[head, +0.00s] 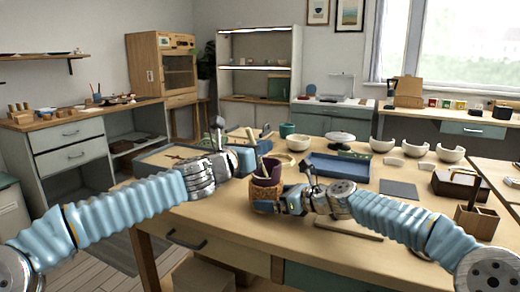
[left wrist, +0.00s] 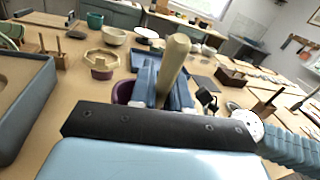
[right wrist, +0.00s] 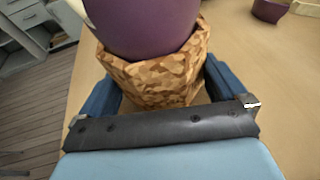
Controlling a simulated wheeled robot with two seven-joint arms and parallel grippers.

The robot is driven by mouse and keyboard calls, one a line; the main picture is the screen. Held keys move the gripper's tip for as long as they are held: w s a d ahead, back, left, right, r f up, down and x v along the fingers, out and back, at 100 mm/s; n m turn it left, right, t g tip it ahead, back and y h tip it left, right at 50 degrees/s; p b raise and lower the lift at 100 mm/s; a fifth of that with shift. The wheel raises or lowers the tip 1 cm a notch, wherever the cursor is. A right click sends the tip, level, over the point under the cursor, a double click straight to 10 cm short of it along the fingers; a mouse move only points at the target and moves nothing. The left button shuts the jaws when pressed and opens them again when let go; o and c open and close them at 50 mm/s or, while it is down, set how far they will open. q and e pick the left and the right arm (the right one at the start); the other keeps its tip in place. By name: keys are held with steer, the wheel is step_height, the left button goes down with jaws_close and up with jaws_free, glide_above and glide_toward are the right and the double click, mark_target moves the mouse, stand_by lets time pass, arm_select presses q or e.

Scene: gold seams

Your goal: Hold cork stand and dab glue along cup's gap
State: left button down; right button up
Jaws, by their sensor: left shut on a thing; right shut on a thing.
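The cork stand (head: 263,192) stands on the wooden worktable with the purple cup (head: 271,167) seated in its top. My right gripper (head: 262,204) is shut on the cork stand; in the right wrist view its blue fingers lie on either side of the stand (right wrist: 160,78), below the cup (right wrist: 145,25). My left gripper (head: 254,161) is shut on a pale wooden-handled tool (left wrist: 173,65), likely the glue applicator, at the cup's mouth. The tool's tip is hidden, so I cannot tell whether it touches the cup. The cup's gap is not visible.
A blue tray (head: 338,167) lies behind the stand. White bowls (head: 383,144), a dark grey mat (head: 398,188) and a wooden divided box (head: 476,221) are to the right. A shallow box (head: 165,158) sits at left. The table's front edge is close to the stand.

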stand_by(0.4)
steer(key=o, duration=0.4)
steer(key=shift+c, duration=0.2)
